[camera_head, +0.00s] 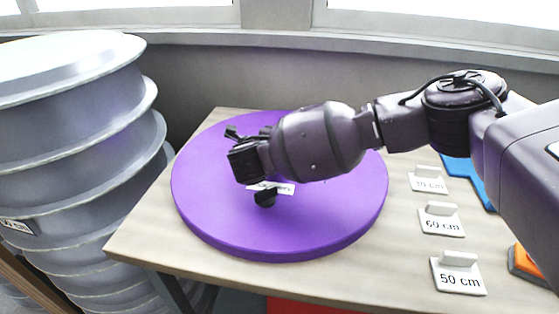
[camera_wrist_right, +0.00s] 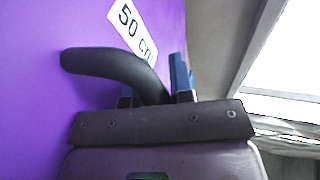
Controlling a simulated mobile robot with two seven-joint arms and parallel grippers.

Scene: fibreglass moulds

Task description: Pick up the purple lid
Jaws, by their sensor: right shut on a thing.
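The purple lid (camera_head: 330,215) is a large round disc lying flat on the wooden table, with a white label near its middle. The label reads 50 cm in the right wrist view, where the lid's purple surface (camera_wrist_right: 40,110) fills the left side. A black curved handle (camera_wrist_right: 115,68) stands on the lid. My right gripper (camera_head: 245,162) reaches in from the right over the lid and is shut on the handle; the handle runs between its fingers in the wrist view. The gripper hides the handle's middle in the head view. My left gripper is not in view.
The table (camera_head: 140,235) has small signs on the right, including 60 cm (camera_head: 441,221) and 50 cm (camera_head: 458,277). A blue piece (camera_head: 461,168) and an orange piece (camera_head: 528,262) lie at its right. A tall stack of grey moulds (camera_head: 80,150) stands close on the left.

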